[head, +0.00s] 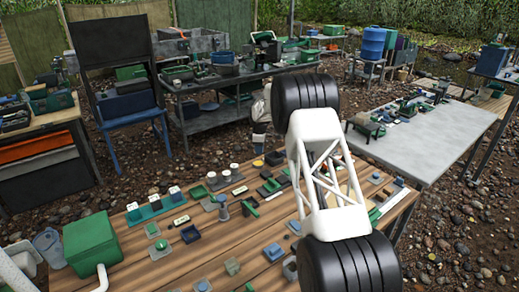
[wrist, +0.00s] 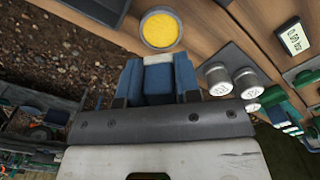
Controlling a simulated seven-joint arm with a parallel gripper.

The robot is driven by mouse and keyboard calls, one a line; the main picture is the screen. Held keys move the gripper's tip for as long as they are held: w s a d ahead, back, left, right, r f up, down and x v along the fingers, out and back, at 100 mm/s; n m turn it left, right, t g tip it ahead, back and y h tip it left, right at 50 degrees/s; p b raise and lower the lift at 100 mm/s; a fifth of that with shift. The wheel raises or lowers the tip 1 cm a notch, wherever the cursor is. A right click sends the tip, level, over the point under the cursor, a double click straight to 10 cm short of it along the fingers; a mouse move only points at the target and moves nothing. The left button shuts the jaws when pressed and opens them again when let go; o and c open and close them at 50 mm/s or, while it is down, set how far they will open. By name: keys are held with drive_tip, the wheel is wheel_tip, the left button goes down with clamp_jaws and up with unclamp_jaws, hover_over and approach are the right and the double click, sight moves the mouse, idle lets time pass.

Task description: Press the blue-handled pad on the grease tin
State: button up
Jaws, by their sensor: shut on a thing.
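My gripper (wrist: 158,82) is shut on the blue-handled pad (wrist: 157,73), whose blue handle sits between the two fingers. The pad's pale cream end shows just beyond the fingertips. The grease tin (wrist: 160,29), round with a yellow fill and a darker rim, lies just ahead of the pad in the wrist view. A narrow gap shows between them in the picture; their height apart I cannot tell. In the head view the tin is a small yellow disc (head: 257,163) near the wooden table's far edge.
The wooden table (head: 205,262) carries several small trays and tools. White-topped cylinders (wrist: 247,83) stand to the right of the tin in the wrist view. A green box (head: 92,240) stands at the table's left. Gravel ground lies past the table's edge.

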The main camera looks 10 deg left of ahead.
sight(260, 163)
drive_tip(key=shift+f, duration=0.1)
drive_tip(key=shift+f, duration=2.8)
drive_tip(key=shift+f, duration=0.75)
idle(0.9)
drive_tip(key=shift+r, duration=0.1)
drive_tip(key=shift+r, duration=3.55)
drive_tip(key=s+d+m, duration=0.5)
drive_tip(key=s+d, duration=0.1)
drive_tip(key=d, duration=0.6)
drive_tip(key=s+d+m, duration=0.4)
drive_tip(key=s+d, duration=0.1)
drive_tip(key=d, duration=0.7)
drive_tip(key=s+d+m, duration=0.5)
drive_tip(key=s+d, duration=0.1)
drive_tip(key=d, duration=0.6)
drive_tip(key=shift+s+r+m, duration=0.3)
drive_tip(key=shift+r, duration=0.15)
